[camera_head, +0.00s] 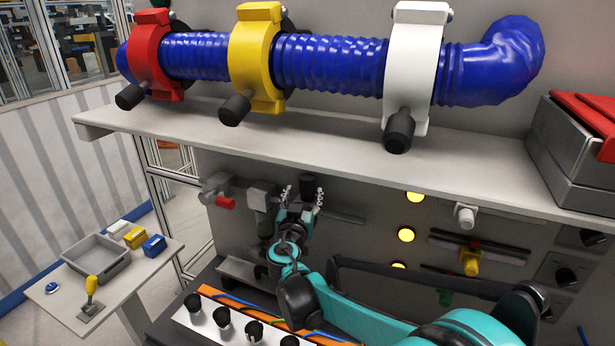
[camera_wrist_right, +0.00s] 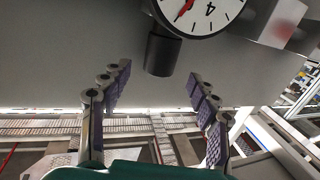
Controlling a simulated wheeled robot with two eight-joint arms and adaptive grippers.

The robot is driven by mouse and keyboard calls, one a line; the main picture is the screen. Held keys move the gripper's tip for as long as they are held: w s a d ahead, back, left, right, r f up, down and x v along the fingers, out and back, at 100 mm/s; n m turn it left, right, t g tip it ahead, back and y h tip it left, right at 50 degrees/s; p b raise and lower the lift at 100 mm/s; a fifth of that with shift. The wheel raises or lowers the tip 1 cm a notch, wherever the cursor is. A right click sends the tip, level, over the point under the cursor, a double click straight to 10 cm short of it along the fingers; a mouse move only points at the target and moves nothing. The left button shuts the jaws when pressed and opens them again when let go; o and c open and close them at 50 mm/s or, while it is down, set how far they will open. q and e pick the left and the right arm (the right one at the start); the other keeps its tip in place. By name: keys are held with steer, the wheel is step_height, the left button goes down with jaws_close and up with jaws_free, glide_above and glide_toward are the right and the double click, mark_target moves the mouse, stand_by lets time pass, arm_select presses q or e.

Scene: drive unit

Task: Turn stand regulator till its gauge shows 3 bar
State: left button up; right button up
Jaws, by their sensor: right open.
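The stand regulator's black knob (camera_head: 307,184) stands upright on the back panel under the shelf. In the right wrist view the black knob (camera_wrist_right: 162,54) shows beside the white round gauge (camera_wrist_right: 203,10). My right gripper (camera_head: 302,194) is open in front of the regulator. In the wrist view its purple-padded fingers (camera_wrist_right: 158,78) are spread, with the knob just beyond the tips and nothing held. My left gripper is out of view.
A red-handled valve (camera_head: 224,202) and a grey block (camera_head: 262,195) sit left of the regulator. The shelf (camera_head: 300,137) overhangs it, carrying a blue hose (camera_head: 330,66) in clamps. Lit yellow lamps (camera_head: 406,235) are to the right. A small side table (camera_head: 70,303) stands at left.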

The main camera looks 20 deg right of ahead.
mark_target(306, 185)
steer(key=x, duration=0.5)
steer(key=shift+w+d, duration=0.2)
steer(key=shift+w, duration=0.05)
steer(key=shift+r, duration=0.1)
steer(key=shift+s, duration=0.1)
steer(key=c, duration=1.2)
